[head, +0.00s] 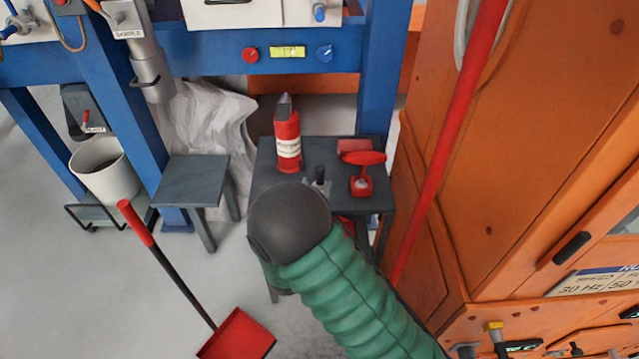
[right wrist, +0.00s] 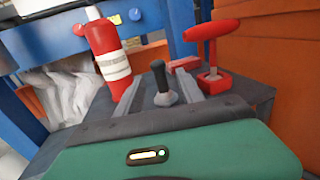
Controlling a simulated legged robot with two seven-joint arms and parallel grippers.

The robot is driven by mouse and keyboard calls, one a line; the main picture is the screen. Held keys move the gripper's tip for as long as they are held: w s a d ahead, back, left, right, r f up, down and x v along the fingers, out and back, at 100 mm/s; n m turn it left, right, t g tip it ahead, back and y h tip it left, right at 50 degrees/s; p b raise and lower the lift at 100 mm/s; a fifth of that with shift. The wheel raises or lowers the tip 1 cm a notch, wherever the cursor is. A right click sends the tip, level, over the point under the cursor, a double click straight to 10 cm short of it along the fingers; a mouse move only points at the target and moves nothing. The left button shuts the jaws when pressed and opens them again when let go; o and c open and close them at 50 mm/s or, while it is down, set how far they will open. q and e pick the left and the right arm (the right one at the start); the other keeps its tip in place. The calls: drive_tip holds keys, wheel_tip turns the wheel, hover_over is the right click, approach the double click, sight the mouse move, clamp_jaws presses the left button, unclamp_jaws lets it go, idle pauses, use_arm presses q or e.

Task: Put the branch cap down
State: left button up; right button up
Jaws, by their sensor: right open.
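A small piece with a black knob on a grey base, which I take to be the branch cap (head: 320,174), stands upright on the dark grey table (head: 375,202). My right gripper (head: 317,186) is at the table, mostly hidden behind my dark wrist in the head view. In the right wrist view its two grey fingers are apart, one on each side of the cap (right wrist: 163,84). The gripper is open; I cannot tell whether a finger touches the cap. My left gripper is not in view.
A red pole (head: 447,140) and an orange cabinet (head: 530,150) are at right. A lower grey stool (head: 190,181) is at left.

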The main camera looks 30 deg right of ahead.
sight(322, 167)
drive_tip(key=b+x, duration=0.3)
drive_tip(key=x, duration=0.5)
drive_tip(key=shift+w+d+f, duration=0.1)
drive_tip(key=shift+w, duration=0.05)
drive_tip(key=shift+w+d, duration=0.3)
clamp_jaws()
drive_tip(key=shift+r, duration=0.2)
